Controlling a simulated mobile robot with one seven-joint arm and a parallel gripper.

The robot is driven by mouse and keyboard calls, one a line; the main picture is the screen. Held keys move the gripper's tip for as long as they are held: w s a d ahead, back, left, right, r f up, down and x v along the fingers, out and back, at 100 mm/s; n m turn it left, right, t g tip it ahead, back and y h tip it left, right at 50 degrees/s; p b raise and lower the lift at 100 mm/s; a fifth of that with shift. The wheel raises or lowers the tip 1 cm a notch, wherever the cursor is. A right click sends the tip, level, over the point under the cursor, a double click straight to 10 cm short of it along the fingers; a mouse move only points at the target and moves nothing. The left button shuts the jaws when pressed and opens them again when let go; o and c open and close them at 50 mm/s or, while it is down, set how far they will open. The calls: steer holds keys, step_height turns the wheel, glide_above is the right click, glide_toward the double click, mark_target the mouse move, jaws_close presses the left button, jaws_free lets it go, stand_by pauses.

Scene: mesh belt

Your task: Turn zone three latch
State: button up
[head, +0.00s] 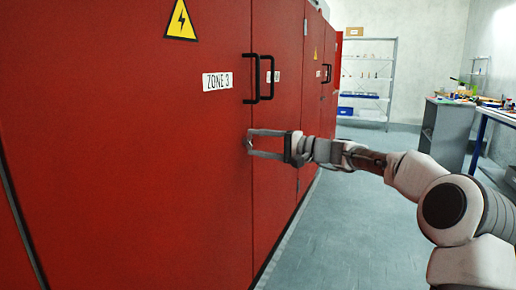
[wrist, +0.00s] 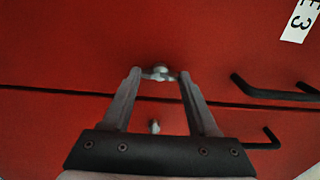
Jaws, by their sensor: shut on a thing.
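The zone three latch is a small grey metal piece on the red cabinet door below the black handles; it shows in the head view (head: 248,143) and in the wrist view (wrist: 158,73). My gripper (head: 250,143) reaches in from the right, its fingertips at the door surface. In the wrist view my gripper (wrist: 159,73) has its two fingers on either side of the latch, shut on it. The white "ZONE 3" label (head: 217,81) is on the door above and left of the latch. Part of the latch is hidden by the fingertips.
Black door handles (head: 254,78) stick out above my gripper. Another small grey fitting (wrist: 154,127) sits across the door seam. A yellow warning sign (head: 181,20) is higher up. Shelving (head: 366,80) and a workbench (head: 446,130) stand farther back. The grey floor (head: 345,225) beside the cabinets is clear.

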stand_by(0.4)
steer(key=o, duration=1.4)
steer(key=p+v, duration=0.3)
steer(key=v, duration=1.4)
steer(key=shift+d+p, duration=0.2)
steer(key=shift+p, duration=0.15)
